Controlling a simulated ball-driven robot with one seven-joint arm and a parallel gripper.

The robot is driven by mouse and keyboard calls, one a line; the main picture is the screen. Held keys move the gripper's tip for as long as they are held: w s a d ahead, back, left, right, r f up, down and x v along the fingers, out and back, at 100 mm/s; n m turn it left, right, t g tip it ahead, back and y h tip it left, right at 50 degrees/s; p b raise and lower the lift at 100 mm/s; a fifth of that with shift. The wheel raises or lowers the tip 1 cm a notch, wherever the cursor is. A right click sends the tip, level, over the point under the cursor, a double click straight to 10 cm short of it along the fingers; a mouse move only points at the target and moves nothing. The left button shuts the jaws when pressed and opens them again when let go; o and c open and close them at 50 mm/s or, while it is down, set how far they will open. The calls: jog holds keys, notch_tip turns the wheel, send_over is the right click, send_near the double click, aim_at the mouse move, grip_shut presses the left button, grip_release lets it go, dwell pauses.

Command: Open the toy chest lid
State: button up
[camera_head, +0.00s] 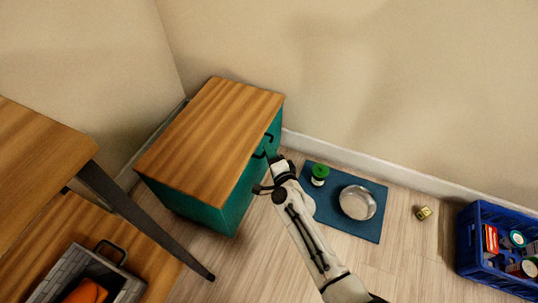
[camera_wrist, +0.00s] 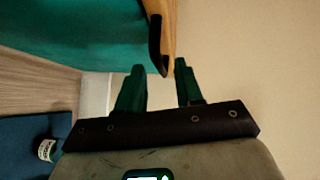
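The toy chest has a teal body (camera_head: 236,203) and a wood-grain lid (camera_head: 208,140), which lies flat and shut on top. Black handles (camera_head: 268,140) show on its right side. My gripper (camera_head: 272,166) is beside that side, near the handles. In the wrist view, my gripper (camera_wrist: 159,72) has its two dark green fingers apart with nothing between them. A black handle (camera_wrist: 155,45) hangs at the lid's wooden edge (camera_wrist: 168,22), just beyond the fingertips. The head view does not clearly show whether the gripper touches the chest.
A blue mat (camera_head: 365,222) holds a green-topped jar (camera_head: 320,174) and a metal bowl (camera_head: 357,202). A small yellowish cube (camera_head: 424,213) lies on the floor. A blue crate (camera_head: 468,246) stands at right. A wooden table (camera_head: 40,145) with a dark leg is at left.

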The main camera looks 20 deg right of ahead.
jog(key=shift+w, duration=0.75)
jog(key=shift+c, duration=0.3)
grip_shut()
